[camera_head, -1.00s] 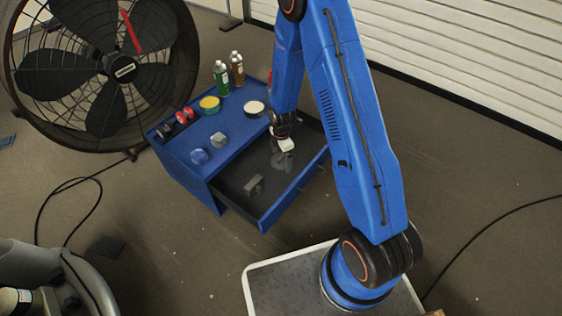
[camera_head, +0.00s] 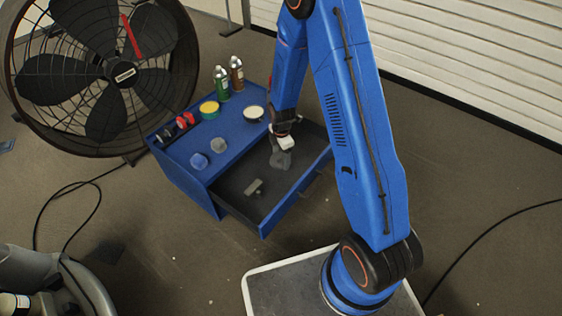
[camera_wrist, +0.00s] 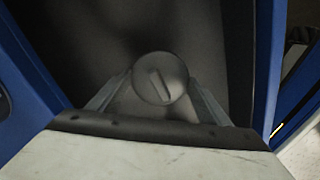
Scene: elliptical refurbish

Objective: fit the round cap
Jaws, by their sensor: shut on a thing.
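A grey round cap (camera_wrist: 160,78) with a raised bar or slot across its face sits between the fingers of my gripper in the wrist view. My gripper (camera_wrist: 158,92) is shut on it. In the head view my gripper (camera_head: 281,158) points down into the open drawer (camera_head: 240,205) of the blue cabinet (camera_head: 190,180). The cap is too small and dark there to tell from the fingers. I cannot tell whether the cap still touches the drawer floor.
A small grey block (camera_head: 254,187) lies in the drawer. A large fan (camera_head: 110,75) stands behind at left.

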